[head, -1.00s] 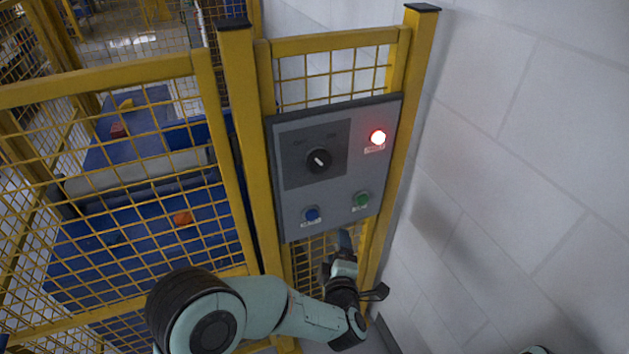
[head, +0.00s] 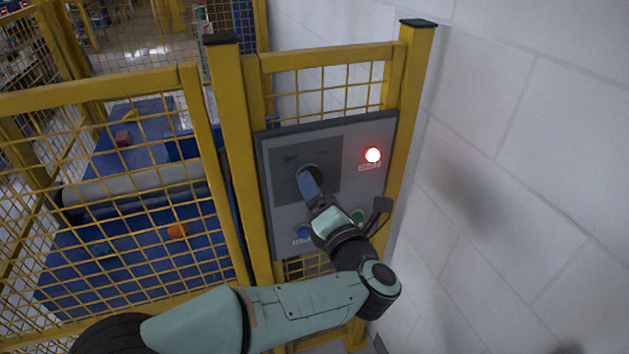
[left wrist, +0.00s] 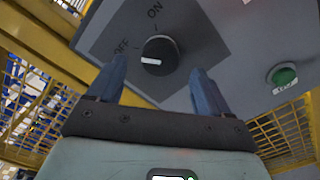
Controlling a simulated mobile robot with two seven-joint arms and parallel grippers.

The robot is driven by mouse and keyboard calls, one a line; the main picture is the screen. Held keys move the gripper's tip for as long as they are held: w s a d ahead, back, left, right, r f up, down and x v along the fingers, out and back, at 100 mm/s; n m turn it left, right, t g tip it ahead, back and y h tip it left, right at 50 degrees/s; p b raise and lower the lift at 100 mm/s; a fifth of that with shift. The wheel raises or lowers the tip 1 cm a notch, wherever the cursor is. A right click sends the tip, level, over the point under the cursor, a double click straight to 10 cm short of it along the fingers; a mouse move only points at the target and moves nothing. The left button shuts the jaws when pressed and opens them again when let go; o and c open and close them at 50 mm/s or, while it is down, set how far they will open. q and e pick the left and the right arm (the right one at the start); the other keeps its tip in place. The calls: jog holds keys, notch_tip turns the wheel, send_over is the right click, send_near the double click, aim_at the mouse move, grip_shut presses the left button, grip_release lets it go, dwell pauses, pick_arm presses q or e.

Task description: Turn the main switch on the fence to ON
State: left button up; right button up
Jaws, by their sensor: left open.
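The main switch is a round black knob (left wrist: 160,52) with a white pointer mark, on a dark plate of the grey control panel (head: 352,186) on the fence. In the left wrist view the mark points left, towards the OFF label (left wrist: 122,47); the ON label (left wrist: 155,10) is above the knob. My left gripper (left wrist: 158,66) is open, its two blue fingers pointing at the knob, one on each side in that view. Whether they touch it I cannot tell. In the head view the left gripper (head: 304,180) covers most of the knob. My right gripper is out of view.
A lit red lamp (head: 372,155) is at the panel's upper right. A blue button (head: 303,232) and a green button (head: 357,216) sit low on the panel. Yellow fence posts (head: 412,100) frame it. A white wall (head: 510,190) stands close on the right.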

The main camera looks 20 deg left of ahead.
pick_arm(q)
jog(key=x, duration=0.3)
jog(key=shift+w+a, duration=0.1)
jog(key=shift+w, duration=0.1)
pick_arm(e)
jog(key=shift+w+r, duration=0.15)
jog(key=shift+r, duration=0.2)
pick_arm(q)
jog(key=c, duration=1.1)
jog(key=shift+o, duration=0.2)
